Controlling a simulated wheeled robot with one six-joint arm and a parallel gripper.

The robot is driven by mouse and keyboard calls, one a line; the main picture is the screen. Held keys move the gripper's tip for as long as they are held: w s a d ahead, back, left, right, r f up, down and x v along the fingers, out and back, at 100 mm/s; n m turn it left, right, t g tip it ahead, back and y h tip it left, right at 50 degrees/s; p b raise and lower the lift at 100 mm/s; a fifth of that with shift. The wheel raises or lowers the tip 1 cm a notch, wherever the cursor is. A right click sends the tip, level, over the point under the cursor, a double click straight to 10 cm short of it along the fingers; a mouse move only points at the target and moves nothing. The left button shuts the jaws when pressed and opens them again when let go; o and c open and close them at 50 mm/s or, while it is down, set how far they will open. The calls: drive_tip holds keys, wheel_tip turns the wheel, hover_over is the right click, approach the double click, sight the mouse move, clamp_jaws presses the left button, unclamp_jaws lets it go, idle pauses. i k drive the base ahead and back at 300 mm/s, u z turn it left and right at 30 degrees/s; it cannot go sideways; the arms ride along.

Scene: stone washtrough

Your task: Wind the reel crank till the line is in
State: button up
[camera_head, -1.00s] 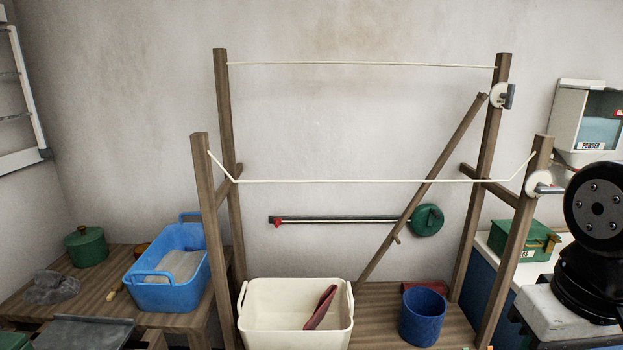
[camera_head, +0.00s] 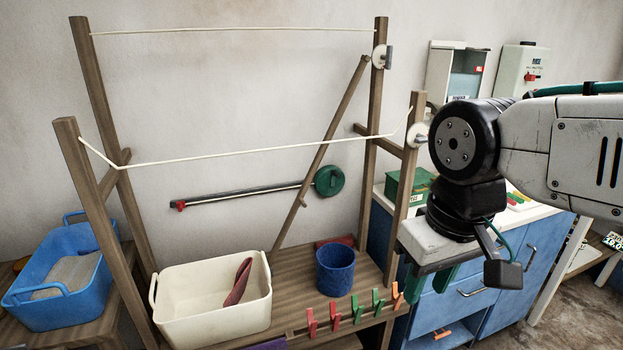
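Two cream lines run between the posts of a wooden frame. The front line (camera_head: 250,152) hangs slack between the two front posts; the back line (camera_head: 235,30) sags only slightly. A white reel (camera_head: 416,136) with a grey crank sits on the right front post, its right side partly behind my arm. A second white reel (camera_head: 378,57) with a grey crank handle (camera_head: 389,56) is on the right back post. My gripper (camera_head: 430,285) points down, right of and below the front reel, with its green fingers apart and nothing seen between them.
A cream tub (camera_head: 185,315) with a dark red cloth and a blue bucket (camera_head: 335,270) stand on the bench. Coloured pegs (camera_head: 357,308) line its front edge. A diagonal wooden brace (camera_head: 325,145) crosses behind the front line. Blue cabinets (camera_head: 525,255) stand right.

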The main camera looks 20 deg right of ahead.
sight(334, 173)
drive_tip(key=u, duration=0.05)
drive_tip(key=k, duration=1.1)
drive_tip(key=z, duration=1)
drive_tip(key=i, duration=1.25)
drive_tip(key=u, duration=0.95)
